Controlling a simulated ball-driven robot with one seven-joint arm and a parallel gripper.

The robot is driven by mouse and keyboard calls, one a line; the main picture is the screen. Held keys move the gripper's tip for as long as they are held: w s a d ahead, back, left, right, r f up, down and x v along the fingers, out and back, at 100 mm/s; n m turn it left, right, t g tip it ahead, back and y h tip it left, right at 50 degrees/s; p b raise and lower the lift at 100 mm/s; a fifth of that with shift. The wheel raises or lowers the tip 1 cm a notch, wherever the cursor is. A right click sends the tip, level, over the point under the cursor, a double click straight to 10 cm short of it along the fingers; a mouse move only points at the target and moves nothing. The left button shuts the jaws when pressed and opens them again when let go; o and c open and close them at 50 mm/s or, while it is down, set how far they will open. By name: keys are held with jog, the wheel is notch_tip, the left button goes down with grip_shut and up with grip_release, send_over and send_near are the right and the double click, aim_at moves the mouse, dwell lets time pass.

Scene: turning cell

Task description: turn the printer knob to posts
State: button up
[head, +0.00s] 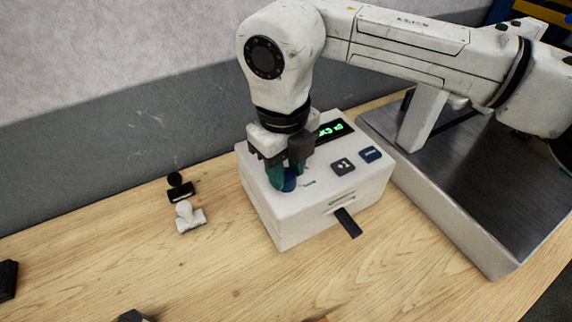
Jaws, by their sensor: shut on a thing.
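The printer (335,190) is a white box on the wooden bench, near the middle of the head view. On its top face is a blue knob (289,182), partly hidden behind the fingers. My gripper (286,178) points down from above with its green-tipped fingers around the knob, and it is shut on it. A small dark display (335,130) with green characters is at the back of the top face, partly covered by my gripper. I cannot read the characters for sure. A dark button (342,166) and a blue button (370,154) are right of the knob.
A dark strip (347,223) sticks out of the printer's front slot. A black stamp-like piece (180,188) and a white one (188,217) stand to the left. Dark objects (7,279) lie at the lower left. A metal-topped block (480,150) is at the right.

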jog(key=c, duration=0.5)
jog(key=shift+o, duration=0.2)
jog(key=m+b, duration=0.2)
jog(key=m, duration=0.3)
jog(key=shift+f+m+b, duration=0.1)
jog(key=shift+m+b, duration=0.2)
jog(key=shift+b, duration=0.05)
jog(key=m+b, duration=0.2)
jog(key=m, duration=0.4)
jog(key=shift+w, duration=0.1)
jog(key=o, duration=1)
jog(key=shift+o, duration=0.2)
